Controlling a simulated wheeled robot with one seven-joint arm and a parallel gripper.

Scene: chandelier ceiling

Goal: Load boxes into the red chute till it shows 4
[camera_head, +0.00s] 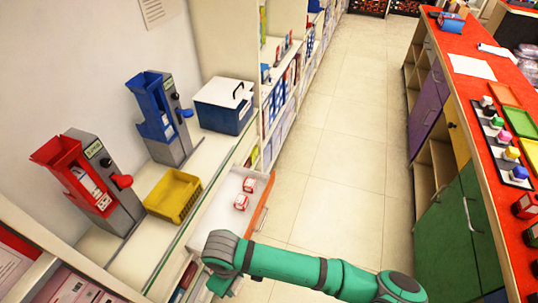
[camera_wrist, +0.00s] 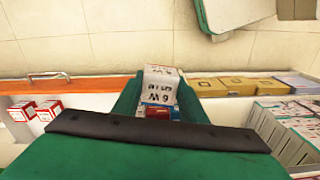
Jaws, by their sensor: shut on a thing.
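The red chute (camera_head: 72,172) is on a grey dispenser at the left of the counter. Its small greenish display (camera_head: 93,149) is too small to read. My gripper (camera_head: 222,286) is low in front of the counter, by the open drawer. In the wrist view my gripper (camera_wrist: 160,98) is shut on a small white box (camera_wrist: 161,77) with dark lettering; the head view hides this box. Two red-and-white boxes stand in the drawer, a rear one (camera_head: 249,185) and a front one (camera_head: 241,202). They also show at the left of the wrist view (camera_wrist: 34,111).
A blue dispenser (camera_head: 160,115) stands behind the red one. A yellow basket (camera_head: 173,195) sits in front on the counter, and a blue-and-white bin (camera_head: 223,105) stands farther back. The open drawer (camera_head: 262,205) sticks out into the aisle. The tiled floor (camera_head: 325,160) is clear up to the red-topped counter (camera_head: 480,95).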

